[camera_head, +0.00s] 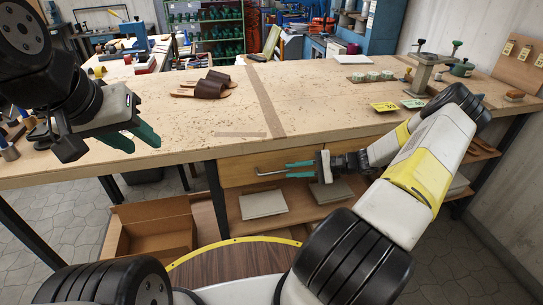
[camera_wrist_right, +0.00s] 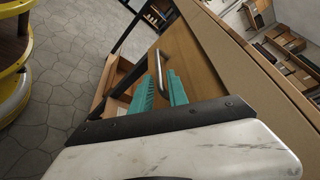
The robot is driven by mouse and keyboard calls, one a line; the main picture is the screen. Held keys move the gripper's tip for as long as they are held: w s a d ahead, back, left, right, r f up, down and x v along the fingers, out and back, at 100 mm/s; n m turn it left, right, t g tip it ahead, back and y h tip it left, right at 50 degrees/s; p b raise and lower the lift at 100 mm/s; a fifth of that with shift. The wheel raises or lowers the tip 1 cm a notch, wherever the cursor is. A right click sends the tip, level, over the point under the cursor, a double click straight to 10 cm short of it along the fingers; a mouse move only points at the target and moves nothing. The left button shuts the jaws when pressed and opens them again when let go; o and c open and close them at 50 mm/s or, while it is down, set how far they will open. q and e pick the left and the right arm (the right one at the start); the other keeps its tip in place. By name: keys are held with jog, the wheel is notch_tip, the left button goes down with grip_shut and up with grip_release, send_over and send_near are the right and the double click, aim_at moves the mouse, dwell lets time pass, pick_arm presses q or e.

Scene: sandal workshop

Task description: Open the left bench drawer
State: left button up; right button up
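The left bench drawer (camera_head: 240,169) is a plain wooden front under the worktop, and it looks shut. Its thin metal bar handle (camera_head: 268,174) runs across the front, and it also shows in the right wrist view (camera_wrist_right: 162,66). My right gripper (camera_head: 289,170) is at the handle's right end, with green fingers apart. In the wrist view the bar lies between the fingers of the right gripper (camera_wrist_right: 162,78), with no clear contact. My left gripper (camera_head: 136,138) is open and empty over the bench's left front edge, away from the drawer.
Brown sandals (camera_head: 208,87) lie on the worktop (camera_head: 330,110). Below the drawer a shelf holds pale flat sheets (camera_head: 263,203). An open cardboard box (camera_head: 150,228) stands on the floor at left. Yellow tags (camera_head: 384,107) and a press (camera_head: 428,70) sit at the right.

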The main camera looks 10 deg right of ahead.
aim_at(283, 171)
jog(key=x, duration=0.5)
jog(key=shift+a+f, duration=0.1)
jog(key=shift+a, duration=0.2)
grip_shut()
dwell(1.1)
